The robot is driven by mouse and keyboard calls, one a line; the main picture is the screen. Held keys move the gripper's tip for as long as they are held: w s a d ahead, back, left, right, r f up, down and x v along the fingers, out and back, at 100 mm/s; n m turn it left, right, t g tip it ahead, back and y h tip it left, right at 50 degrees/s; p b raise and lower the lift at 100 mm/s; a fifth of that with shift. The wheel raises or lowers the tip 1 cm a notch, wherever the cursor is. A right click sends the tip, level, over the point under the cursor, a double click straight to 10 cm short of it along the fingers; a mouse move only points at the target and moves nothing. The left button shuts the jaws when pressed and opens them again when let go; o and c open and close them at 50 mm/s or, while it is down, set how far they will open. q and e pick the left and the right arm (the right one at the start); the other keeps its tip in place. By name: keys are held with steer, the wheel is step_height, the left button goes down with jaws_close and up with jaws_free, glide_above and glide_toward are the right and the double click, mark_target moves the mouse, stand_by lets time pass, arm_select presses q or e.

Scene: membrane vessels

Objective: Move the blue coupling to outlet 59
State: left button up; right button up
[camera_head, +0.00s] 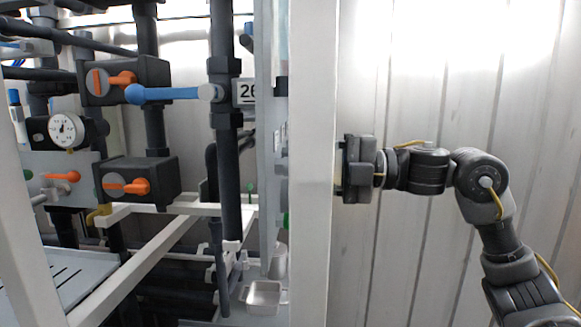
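A light blue coupling (165,94), a rod with a rounded left end, sits level at the upper left. Its right end meets a grey fitting on a dark vertical pipe (224,120), beside a partly hidden label plate (245,91) that reads "26". I see no label 59. My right gripper (342,170) is at the right side of the white post (312,160), well to the right of the coupling. Its fingertips are small and dark against the post, so I cannot tell whether it is open. My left gripper is not in view.
The white post stands between my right gripper and the pipes. Dark valve blocks with orange handles (125,79) (130,186) and a round gauge (67,130) are at the left. A metal tray (264,298) sits low. Corrugated wall (450,80) backs the right side.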

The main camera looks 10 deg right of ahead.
stand_by(0.8)
jaws_close()
steer(key=shift+d, duration=0.15)
stand_by(0.3)
steer(key=shift+s+d, duration=0.1)
steer(key=shift+d, duration=0.25)
steer(key=shift+v, duration=2.55)
